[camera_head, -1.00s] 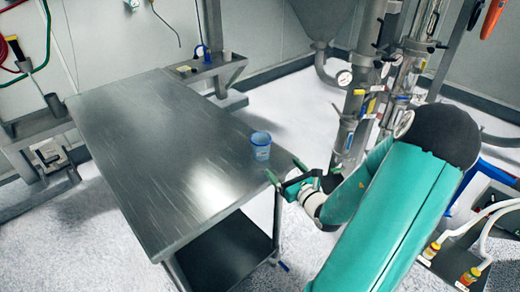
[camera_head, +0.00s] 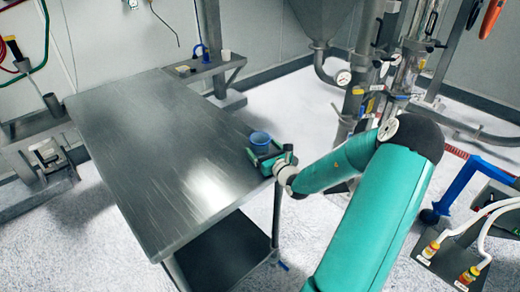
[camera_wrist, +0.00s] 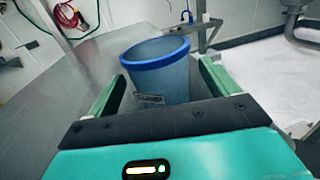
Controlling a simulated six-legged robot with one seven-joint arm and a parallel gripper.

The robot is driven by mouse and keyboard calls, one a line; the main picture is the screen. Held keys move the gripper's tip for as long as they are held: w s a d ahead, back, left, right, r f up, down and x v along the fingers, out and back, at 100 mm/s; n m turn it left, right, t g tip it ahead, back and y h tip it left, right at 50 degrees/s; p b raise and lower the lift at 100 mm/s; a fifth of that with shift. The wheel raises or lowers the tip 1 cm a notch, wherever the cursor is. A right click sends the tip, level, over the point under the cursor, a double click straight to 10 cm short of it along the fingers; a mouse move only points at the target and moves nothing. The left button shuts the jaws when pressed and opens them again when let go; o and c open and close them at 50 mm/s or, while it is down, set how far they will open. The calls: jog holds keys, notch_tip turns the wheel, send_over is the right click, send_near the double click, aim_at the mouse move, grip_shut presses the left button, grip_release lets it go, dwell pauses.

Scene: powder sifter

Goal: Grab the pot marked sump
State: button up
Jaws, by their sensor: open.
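A translucent blue pot (camera_head: 260,139) with a darker blue rim stands upright near the right edge of the steel table (camera_head: 150,150). My gripper (camera_head: 262,153) is open at the pot. In the wrist view its two green fingers (camera_wrist: 160,88) lie on either side of the pot, with a gap visible at the left finger. The pot's base is hidden behind the gripper body.
The rest of the tabletop is clear. A side shelf (camera_head: 215,66) at the back holds a blue item (camera_head: 198,52) and a small pale cup (camera_head: 226,55). Steel pipes (camera_head: 355,105) stand right of the table, beyond my arm.

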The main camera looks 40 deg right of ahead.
jog(key=c, duration=1.1)
